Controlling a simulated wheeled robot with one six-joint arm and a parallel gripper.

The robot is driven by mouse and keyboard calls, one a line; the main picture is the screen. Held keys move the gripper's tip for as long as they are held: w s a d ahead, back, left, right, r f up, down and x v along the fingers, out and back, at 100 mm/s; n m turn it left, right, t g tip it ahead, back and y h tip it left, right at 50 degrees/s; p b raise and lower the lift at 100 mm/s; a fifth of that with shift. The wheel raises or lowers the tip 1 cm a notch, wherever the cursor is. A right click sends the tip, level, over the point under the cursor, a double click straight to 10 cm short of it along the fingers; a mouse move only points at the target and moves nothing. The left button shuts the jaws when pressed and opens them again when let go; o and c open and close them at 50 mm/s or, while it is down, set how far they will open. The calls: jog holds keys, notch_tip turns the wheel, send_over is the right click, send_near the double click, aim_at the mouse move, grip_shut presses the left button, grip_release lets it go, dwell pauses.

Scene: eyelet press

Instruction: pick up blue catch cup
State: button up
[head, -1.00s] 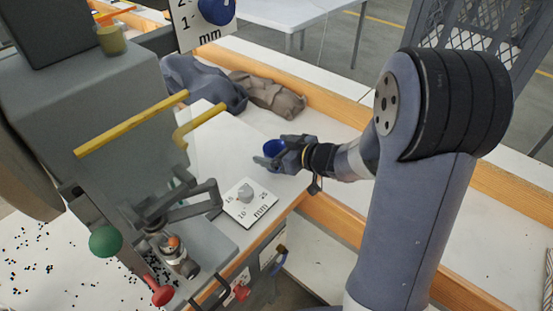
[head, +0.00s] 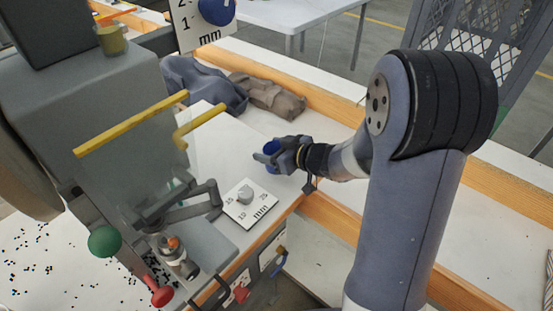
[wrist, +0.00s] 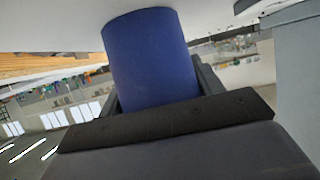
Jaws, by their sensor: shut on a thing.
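The blue catch cup (head: 271,147) stands on the white table top (head: 222,135) near the press. In the wrist view the cup (wrist: 150,60) fills the middle, between the fingers of my gripper (wrist: 160,95). My gripper (head: 275,157) is shut on the cup in the head view, reaching in from the right. The fingers hide part of the cup's side. I cannot tell whether the cup's base touches the table.
The grey press (head: 110,110) with yellow bars (head: 130,125) stands at the left. A white dial plate (head: 250,204) lies in front of my gripper. Blue cloth (head: 203,84) and a brown bag (head: 268,96) lie behind. A grey crate (head: 480,40) stands at the right.

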notch_tip(320, 180, up, 10)
jog(key=p, duration=0.3)
dwell(0.4)
